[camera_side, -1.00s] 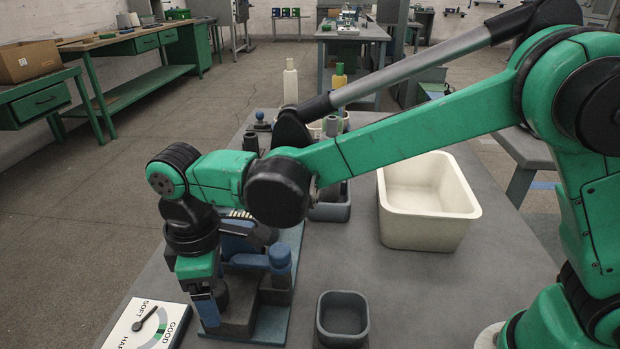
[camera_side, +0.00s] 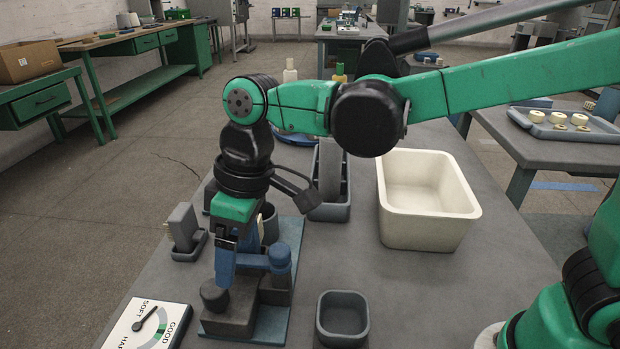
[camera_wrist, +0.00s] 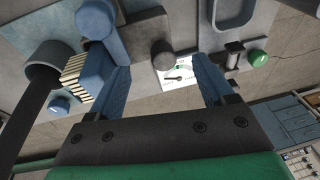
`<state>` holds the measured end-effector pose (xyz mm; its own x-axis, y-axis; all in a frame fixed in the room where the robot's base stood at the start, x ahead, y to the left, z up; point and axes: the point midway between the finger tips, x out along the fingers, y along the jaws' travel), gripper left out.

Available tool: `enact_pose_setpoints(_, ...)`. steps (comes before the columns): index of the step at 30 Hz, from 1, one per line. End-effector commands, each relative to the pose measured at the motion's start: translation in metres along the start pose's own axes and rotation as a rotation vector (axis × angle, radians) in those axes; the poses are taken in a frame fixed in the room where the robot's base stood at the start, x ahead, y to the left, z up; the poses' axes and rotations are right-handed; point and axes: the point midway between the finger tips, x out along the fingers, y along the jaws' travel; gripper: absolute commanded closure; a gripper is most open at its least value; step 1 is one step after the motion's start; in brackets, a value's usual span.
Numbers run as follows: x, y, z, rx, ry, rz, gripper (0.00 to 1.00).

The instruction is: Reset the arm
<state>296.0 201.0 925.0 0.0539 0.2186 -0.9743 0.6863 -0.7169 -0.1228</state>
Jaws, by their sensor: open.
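My gripper (camera_side: 226,270) hangs pointing down over the dark cone winder on its blue base plate (camera_side: 272,325). Its blue fingers are apart in the wrist view (camera_wrist: 165,85), with nothing between them. In the side view I cannot tell whether a finger touches the winder. A blue knob (camera_side: 280,257) on the winder stands just right of the fingers. A round dark knob (camera_side: 214,295) is below and in front of them.
A SOFT–GOOD–HARD gauge (camera_side: 148,325) lies at the front left. A cream bin (camera_side: 430,230), an empty dark tray (camera_side: 342,330) and a grey block in a small tray (camera_side: 183,228) stand around the winder. Bare tabletop lies between the bin and front tray.

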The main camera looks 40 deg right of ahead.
Motion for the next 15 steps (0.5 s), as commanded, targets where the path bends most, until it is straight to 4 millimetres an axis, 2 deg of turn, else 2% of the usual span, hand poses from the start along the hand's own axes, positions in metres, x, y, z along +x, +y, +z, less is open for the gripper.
enact_pose_setpoints(2,-0.009,0.011,0.019,0.13,0.083,-0.013,0.25)
enact_pose_setpoints(5,-0.025,0.041,0.045,0.257,0.167,0.069,0.25)
enact_pose_setpoints(9,-0.041,0.078,0.091,0.432,0.287,0.202,0.25)
enact_pose_setpoints(15,-0.046,0.108,0.143,0.603,0.409,0.353,0.25)
